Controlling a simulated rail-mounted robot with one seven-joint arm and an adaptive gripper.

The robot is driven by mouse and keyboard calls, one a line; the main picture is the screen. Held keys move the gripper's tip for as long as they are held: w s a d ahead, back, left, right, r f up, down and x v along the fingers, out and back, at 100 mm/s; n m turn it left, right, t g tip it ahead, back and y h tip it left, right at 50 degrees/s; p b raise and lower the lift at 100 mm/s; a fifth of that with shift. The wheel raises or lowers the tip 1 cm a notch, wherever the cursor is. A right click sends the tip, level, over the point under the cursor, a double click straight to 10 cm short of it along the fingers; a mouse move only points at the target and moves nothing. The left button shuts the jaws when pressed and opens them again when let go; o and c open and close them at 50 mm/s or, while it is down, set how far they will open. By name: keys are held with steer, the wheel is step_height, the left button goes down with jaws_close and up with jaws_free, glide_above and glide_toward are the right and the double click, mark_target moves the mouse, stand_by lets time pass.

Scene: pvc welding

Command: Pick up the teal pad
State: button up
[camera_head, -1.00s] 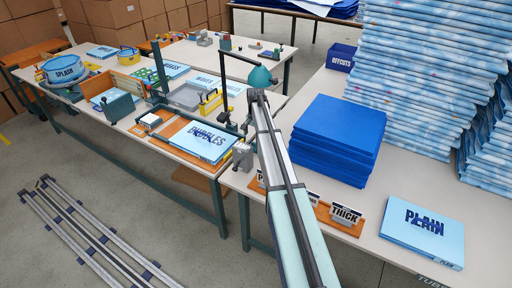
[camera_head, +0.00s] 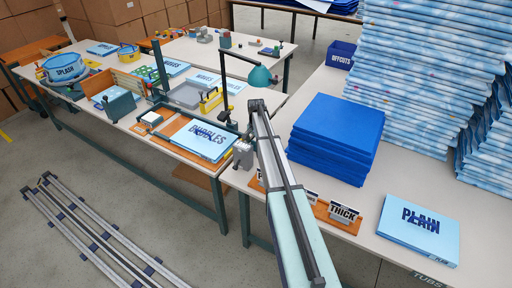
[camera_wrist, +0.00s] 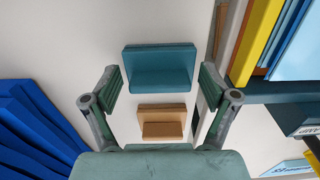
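The teal pad (camera_wrist: 158,68) shows in the wrist view as a stepped block on a pale surface, a little above the middle of the picture. My gripper (camera_wrist: 160,80) is open, with one finger to the left and one to the right of the pad. A gap shows between each finger and the pad, and nothing is held. A tan block (camera_wrist: 161,122) of similar shape lies just below the teal pad in the wrist view, nearer the palm. I cannot make out the teal pad in the head view, where my arm covers part of the table.
A blue stack (camera_head: 330,140) stands right of my arm; its layers show at left in the wrist view (camera_wrist: 35,130). A yellow-edged board (camera_wrist: 258,40) and dark ledge (camera_wrist: 270,90) lie close right. The THICK sign (camera_head: 343,213) and PLAIN pack (camera_head: 418,230) are in front.

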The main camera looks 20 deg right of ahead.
steer(key=c, duration=0.3)
steer(key=shift+c, duration=0.2)
steer(key=shift+r, duration=0.1)
step_height(320, 180, up, 20)
steer(key=b, duration=0.5)
steer(key=shift+o, duration=1.1)
steer(key=shift+c, duration=1.4)
